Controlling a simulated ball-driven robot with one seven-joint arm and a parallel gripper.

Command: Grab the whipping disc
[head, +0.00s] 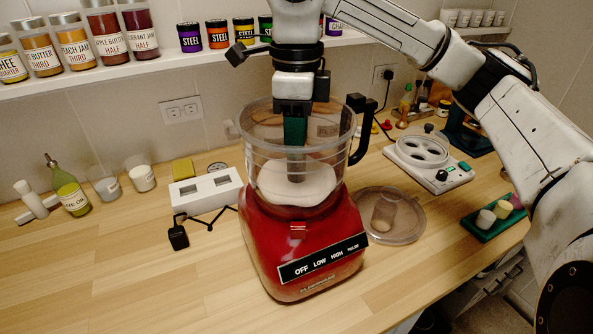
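The whipping disc appears to be the white round piece (297,182) lying low in the clear bowl (262,130) of the red food processor (300,248). A grey stem (294,165) rises from its middle. My gripper (294,132) points straight down into the bowl's open top, above the disc and in line with the stem. A dark green part shows at its tip, close to the stem's top. I cannot tell whether the fingers touch the stem or are closed on it.
The bowl's wall and black handle (361,135) surround my gripper closely. A clear lid (408,226) lies right of the processor. A white two-slot block (206,190) stands behind left, a white appliance (428,160) behind right. The counter's front left is clear.

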